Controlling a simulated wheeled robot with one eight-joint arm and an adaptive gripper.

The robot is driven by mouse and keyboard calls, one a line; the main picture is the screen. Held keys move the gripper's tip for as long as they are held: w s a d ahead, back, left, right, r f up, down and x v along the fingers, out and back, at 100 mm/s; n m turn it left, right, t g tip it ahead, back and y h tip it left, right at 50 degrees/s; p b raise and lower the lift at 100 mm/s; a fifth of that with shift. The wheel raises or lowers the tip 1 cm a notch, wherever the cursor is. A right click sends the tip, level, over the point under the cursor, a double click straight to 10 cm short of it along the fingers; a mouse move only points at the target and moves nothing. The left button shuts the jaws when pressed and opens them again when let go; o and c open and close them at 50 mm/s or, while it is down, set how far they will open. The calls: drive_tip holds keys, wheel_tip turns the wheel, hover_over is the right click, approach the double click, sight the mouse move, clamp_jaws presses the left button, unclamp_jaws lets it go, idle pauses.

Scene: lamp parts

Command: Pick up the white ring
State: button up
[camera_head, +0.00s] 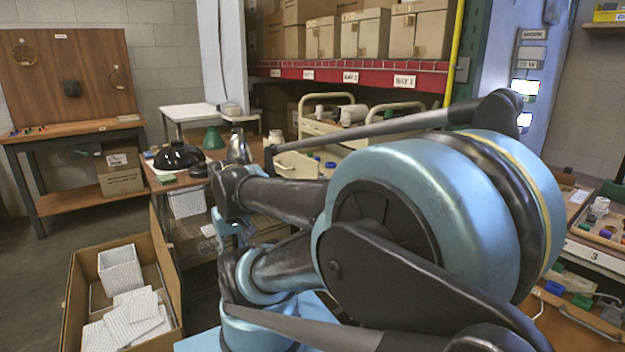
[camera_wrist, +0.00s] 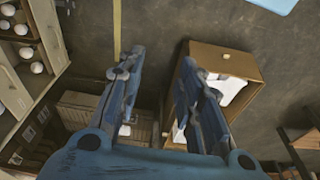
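I cannot make out a white ring for certain in either view. In the wrist view my gripper (camera_wrist: 161,62) is open, its two dark fingers spread apart with grey floor showing between the tips and nothing held. In the head view my blue and black arm fills the middle and right and hides part of the work table (camera_head: 205,178). On that table stand a black dome-shaped shade (camera_head: 179,156), a green cone (camera_head: 213,138) and a small pale cylinder (camera_head: 275,137).
An open cardboard box (camera_head: 76,283) with white packing pieces (camera_head: 130,312) is on the floor at lower left; a box also shows in the wrist view (camera_wrist: 228,60). A wooden bench (camera_head: 75,130) stands behind. Parts trays (camera_head: 600,225) lie at right.

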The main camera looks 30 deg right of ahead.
drive_tip(key=shift+o, duration=0.6)
